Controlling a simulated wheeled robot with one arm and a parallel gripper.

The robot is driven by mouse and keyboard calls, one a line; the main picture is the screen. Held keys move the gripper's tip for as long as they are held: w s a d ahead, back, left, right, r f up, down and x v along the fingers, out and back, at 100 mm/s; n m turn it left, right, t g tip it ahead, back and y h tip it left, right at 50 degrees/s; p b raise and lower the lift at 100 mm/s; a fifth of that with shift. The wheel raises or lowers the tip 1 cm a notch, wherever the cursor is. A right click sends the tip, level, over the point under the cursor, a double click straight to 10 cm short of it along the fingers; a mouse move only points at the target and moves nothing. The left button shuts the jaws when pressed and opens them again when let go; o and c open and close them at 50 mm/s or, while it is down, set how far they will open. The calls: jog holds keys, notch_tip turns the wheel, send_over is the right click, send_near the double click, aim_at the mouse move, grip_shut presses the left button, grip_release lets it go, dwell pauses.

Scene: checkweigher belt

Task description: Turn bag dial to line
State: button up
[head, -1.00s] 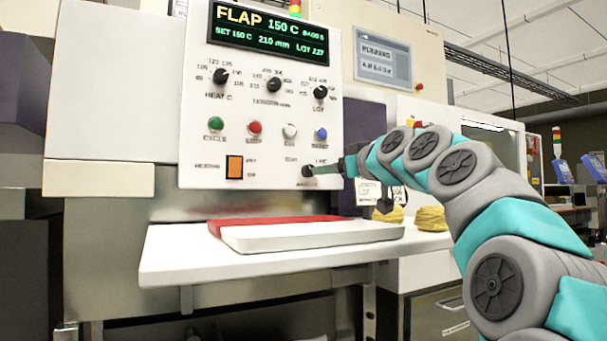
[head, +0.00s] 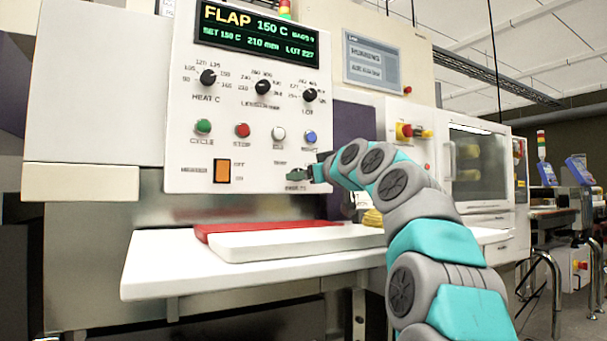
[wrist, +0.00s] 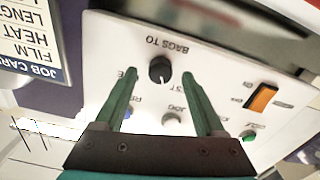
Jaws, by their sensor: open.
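The bag dial is a small black knob (wrist: 160,70) on the white control panel, with "BAGS TO" lettering beside it, upside down in the wrist view. A small pale mark shows at its lower edge there, but its exact setting is hard to tell. One nearby label ends in "ST"; the LINE label is not readable. My gripper (wrist: 159,77) has two green fingers, open, one on each side of the knob with gaps between. In the head view my gripper (head: 308,173) is at the panel's lower right corner and hides the dial.
Above the dial are coloured buttons, including a blue one (head: 310,137), and an orange switch (head: 222,171) to the left. A white shelf (head: 150,265) with a red and white pad (head: 290,243) juts out below. A job card (wrist: 30,40) hangs beside the panel.

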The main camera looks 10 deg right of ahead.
jog(key=shift+w+a, duration=0.25)
jog(key=shift+w, duration=0.3)
grip_shut()
